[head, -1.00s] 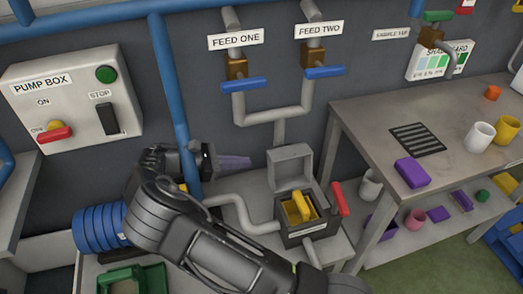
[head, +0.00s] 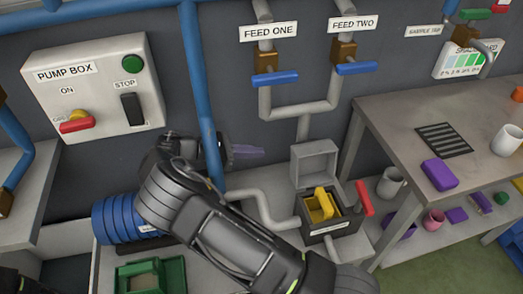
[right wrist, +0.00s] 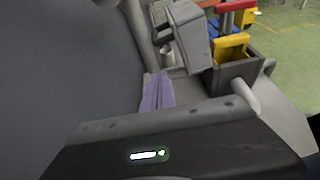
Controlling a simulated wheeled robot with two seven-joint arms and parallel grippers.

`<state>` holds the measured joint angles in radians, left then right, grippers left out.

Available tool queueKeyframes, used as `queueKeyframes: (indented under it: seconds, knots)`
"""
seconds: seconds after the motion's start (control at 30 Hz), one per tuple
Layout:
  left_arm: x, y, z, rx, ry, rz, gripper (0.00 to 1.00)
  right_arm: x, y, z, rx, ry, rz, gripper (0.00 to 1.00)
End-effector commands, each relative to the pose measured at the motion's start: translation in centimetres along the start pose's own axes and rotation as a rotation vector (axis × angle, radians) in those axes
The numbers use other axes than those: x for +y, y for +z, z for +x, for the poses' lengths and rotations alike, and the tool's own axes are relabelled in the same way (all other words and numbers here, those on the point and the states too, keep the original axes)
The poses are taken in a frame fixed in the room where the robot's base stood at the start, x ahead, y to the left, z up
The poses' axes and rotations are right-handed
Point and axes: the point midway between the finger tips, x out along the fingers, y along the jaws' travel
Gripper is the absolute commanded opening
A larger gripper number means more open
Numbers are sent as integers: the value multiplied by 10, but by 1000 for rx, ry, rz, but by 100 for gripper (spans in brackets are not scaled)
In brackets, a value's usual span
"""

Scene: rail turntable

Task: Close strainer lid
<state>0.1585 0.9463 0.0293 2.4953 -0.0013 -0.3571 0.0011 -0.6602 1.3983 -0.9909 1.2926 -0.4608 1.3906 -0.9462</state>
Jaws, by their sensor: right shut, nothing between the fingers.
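The strainer is a grey box (head: 331,226) with a yellow basket (head: 320,204) inside. Its grey lid (head: 315,163) stands open, upright at the back edge. A red handle (head: 364,197) sticks up at the box's right side. My right gripper (head: 262,153) has purple fingers, shut and empty, left of the lid and apart from it. In the right wrist view the fingers (right wrist: 157,92) point toward the lid (right wrist: 187,36), with the box (right wrist: 237,75) and basket (right wrist: 230,47) to their right. My left gripper is not in view.
A blue vertical pipe (head: 202,95) stands close to my right wrist. A grey pipe (head: 262,203) runs into the box's left side. The pump box (head: 95,85) is on the wall at left. A workbench (head: 400,130) stands close on the right.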

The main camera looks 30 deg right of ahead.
Motion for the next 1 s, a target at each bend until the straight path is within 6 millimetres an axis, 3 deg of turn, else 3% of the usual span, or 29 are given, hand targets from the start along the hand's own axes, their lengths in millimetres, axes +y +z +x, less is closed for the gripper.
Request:
queueKeyframes:
  seconds: [0.6,0.73,1.0]
  knots:
    - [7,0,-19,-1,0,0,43,0,2,109,-1,-1,0,0]
    - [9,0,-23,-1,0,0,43,1,16,101,1,3,1,0]
    - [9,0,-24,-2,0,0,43,0,18,100,1,2,0,0]
